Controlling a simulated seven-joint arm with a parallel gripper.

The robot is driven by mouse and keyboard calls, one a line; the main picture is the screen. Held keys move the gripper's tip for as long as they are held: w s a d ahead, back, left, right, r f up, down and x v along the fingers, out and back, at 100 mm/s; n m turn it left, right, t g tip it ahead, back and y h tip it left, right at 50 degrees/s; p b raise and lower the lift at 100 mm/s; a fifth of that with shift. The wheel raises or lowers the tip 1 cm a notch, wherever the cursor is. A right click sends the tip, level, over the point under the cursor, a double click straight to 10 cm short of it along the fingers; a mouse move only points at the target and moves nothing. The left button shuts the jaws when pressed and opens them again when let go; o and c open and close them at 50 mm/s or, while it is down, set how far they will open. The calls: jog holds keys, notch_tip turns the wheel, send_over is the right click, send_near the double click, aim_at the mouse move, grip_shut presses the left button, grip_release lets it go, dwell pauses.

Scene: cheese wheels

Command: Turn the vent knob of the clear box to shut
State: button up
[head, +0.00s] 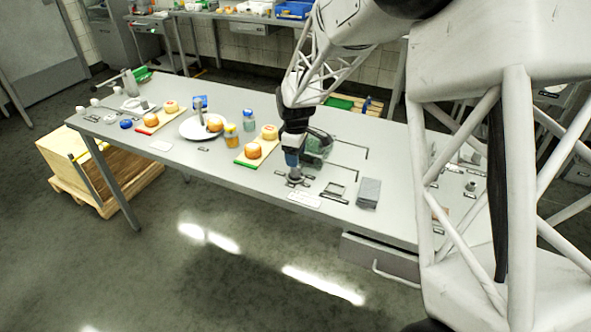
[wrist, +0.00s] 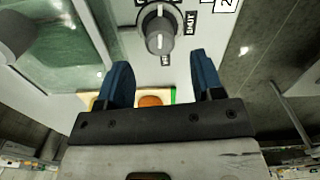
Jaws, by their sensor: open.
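The clear box (head: 318,145) stands on the table beside my gripper, partly hidden behind it in the head view. In the wrist view its see-through greenish side (wrist: 60,45) fills the upper left. The grey vent knob (wrist: 158,28) sits on a pale panel at the top centre, with a white mark on its lower part. A dark label that seems to read SHUT (wrist: 190,23) is right of the knob, and a small label is below it. My gripper (wrist: 164,80) is open and empty, its blue fingers apart and below the knob in the picture. It also shows in the head view (head: 292,160).
Cheese wheels on boards (head: 253,151), jars (head: 231,135) and a white plate (head: 186,128) stand left of my gripper on the table. A grey block (head: 369,192) and a dark frame (head: 334,191) lie to its right. Thin dark bent rods (head: 352,148) stand behind.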

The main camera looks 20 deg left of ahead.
aim_at(296, 171)
jog(key=shift+f, duration=3.2)
jog(key=c, duration=0.9)
